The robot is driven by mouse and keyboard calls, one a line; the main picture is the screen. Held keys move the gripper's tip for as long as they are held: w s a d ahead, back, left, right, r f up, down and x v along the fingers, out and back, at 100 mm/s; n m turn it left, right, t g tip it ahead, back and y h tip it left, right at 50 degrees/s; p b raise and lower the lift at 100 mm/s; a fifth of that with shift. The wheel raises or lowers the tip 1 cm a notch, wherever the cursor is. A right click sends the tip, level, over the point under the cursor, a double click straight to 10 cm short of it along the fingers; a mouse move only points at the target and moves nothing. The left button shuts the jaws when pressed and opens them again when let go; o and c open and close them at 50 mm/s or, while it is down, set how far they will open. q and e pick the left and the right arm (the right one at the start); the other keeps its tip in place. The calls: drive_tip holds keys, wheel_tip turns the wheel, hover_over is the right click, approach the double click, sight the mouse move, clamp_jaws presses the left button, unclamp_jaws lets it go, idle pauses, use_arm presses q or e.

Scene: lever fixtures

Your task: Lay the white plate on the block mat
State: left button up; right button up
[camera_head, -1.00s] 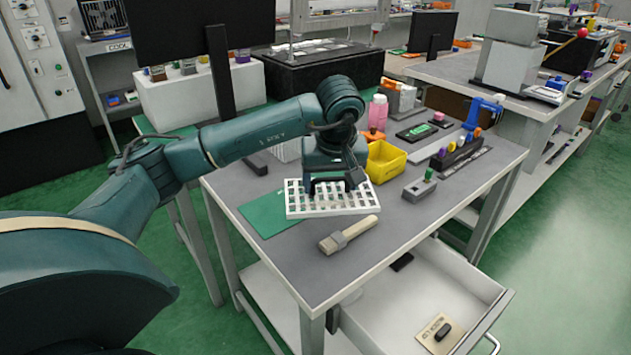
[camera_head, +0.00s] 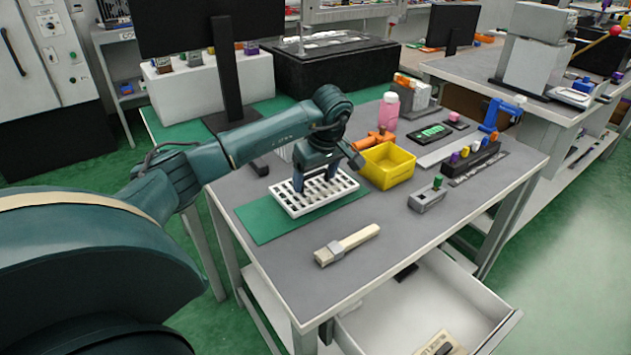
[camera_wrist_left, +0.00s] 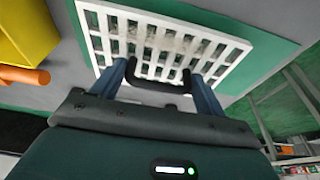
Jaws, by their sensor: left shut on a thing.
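The white plate (camera_head: 345,185) is a slotted grid with a dark handle (camera_wrist_left: 160,84). It looks level over the right part of the green block mat (camera_head: 265,222); I cannot tell whether it touches. In the left wrist view the plate (camera_wrist_left: 228,50) has green mat (camera_wrist_left: 262,62) showing beyond its edges. My left gripper (camera_head: 315,182) points down at the middle of the plate. Its two fingers (camera_wrist_left: 160,78) are shut on the handle. My right gripper is in neither current view.
A yellow bin (camera_head: 387,168) and an orange item (camera_head: 373,138) stand close to the plate's right end. A brush (camera_head: 347,244) lies in front on the grey table (camera_head: 300,275). A monitor stand (camera_head: 226,75) rises behind my arm. An open drawer (camera_head: 440,300) sticks out at the front.

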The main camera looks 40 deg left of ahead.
sight(323, 193)
use_arm(q)
drive_tip(key=shift+f, duration=0.7)
use_arm(e)
drive_tip(key=shift+w+d+r, duration=0.1)
drive_tip(key=shift+r, duration=0.15)
use_arm(q)
drive_tip(key=shift+f, duration=0.15)
use_arm(e)
drive_tip(key=shift+f, duration=0.1)
use_arm(q)
drive_tip(key=o, duration=1.1)
drive_tip(key=p+v, duration=0.1)
drive_tip(key=v, duration=1.1)
drive_tip(key=shift+d, duration=0.1)
use_arm(e)
drive_tip(key=shift+w+a+f, duration=0.1)
drive_tip(key=shift+a+f, duration=0.2)
drive_tip(key=shift+f, duration=0.05)
